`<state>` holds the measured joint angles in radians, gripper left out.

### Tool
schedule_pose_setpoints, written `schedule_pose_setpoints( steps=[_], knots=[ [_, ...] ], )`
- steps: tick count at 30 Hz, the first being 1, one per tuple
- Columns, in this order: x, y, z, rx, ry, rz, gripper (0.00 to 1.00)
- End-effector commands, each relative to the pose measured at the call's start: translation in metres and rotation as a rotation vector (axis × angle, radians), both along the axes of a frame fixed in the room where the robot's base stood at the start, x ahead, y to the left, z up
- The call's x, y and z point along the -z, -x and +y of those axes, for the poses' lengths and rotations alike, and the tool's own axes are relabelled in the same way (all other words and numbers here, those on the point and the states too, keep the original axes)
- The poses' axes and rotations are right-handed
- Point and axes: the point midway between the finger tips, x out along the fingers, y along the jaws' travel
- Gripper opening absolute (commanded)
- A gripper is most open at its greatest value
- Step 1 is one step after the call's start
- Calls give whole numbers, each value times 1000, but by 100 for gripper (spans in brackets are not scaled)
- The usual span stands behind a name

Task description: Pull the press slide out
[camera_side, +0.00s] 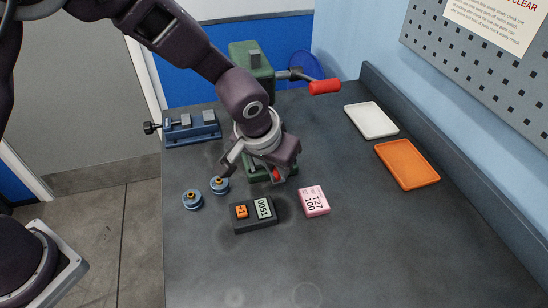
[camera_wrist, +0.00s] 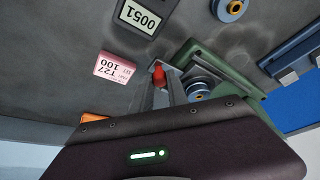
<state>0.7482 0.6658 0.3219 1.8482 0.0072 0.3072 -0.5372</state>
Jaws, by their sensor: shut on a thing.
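The green press (camera_side: 250,60) stands at the back of the bench, mostly behind my arm. Its base shows in the wrist view (camera_wrist: 232,68), with a grey slide (camera_wrist: 212,72) at its front. A blue round part (camera_wrist: 198,90) sits at the slide. The slide's red knob (camera_side: 276,174) points to the front and also shows in the wrist view (camera_wrist: 159,75). My gripper (camera_side: 270,177) is low at the press front, its fingers shut on the red knob. My wrist hides much of the slide in the side view.
A counter box (camera_side: 262,223) reading 0051 and a pink T27 100 block (camera_side: 314,200) stand in front. Two blue round parts (camera_side: 192,199) are at left, near a blue vise (camera_side: 192,130). White (camera_side: 371,120) and orange (camera_side: 407,164) trays lie right. The front bench is clear.

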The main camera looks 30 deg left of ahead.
Motion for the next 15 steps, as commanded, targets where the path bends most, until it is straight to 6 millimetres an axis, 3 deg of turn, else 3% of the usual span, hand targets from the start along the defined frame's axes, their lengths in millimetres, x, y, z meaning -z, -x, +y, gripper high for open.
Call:
schedule_pose_setpoints(
  steps=[4, 5, 8, 15],
  knots=[
    [0, 4, -5, 9, 5, 6, 0],
    [0, 4, -5, 9, 5, 6, 22],
    [0, 4, -5, 9, 5, 6, 41],
    [0, 3, -3, 7, 3, 5, 41]
  ],
)
